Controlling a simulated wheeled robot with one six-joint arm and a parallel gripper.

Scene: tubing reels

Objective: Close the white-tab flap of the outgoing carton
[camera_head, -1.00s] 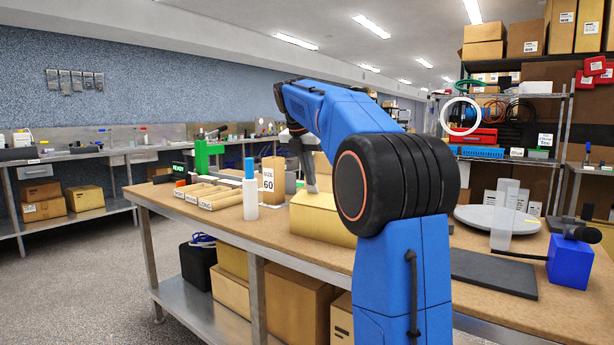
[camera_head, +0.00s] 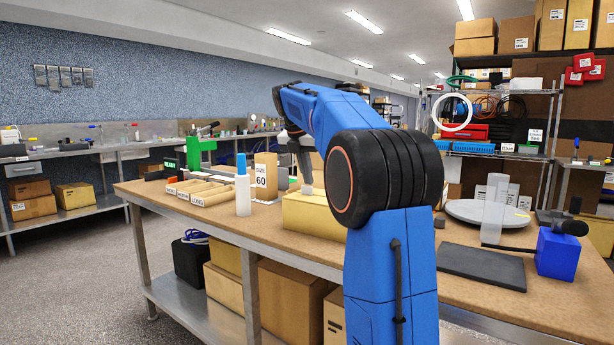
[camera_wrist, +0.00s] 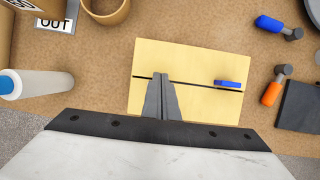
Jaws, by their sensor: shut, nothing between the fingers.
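The outgoing carton (camera_head: 313,214) is a yellowish box on the bench, partly behind my arm in the head view. In the wrist view the carton (camera_wrist: 190,62) is seen from above, its top looking flat with a dark seam across it. A blue tab (camera_wrist: 228,84) lies at the seam on the right. I see no white tab; my fingers cover part of the top. My gripper (camera_wrist: 161,77) is shut and empty, its tips over or at the seam, left of the blue tab; contact cannot be told. It also shows above the carton in the head view (camera_head: 307,186).
A white bottle with a blue top (camera_head: 243,188) stands left of the carton, near a "SIZE 60" card (camera_head: 265,176) and small labelled trays (camera_head: 205,190). In the wrist view, a blue-handled tool (camera_wrist: 268,23), an orange-handled tool (camera_wrist: 272,93) and a dark mat (camera_wrist: 300,107) lie right.

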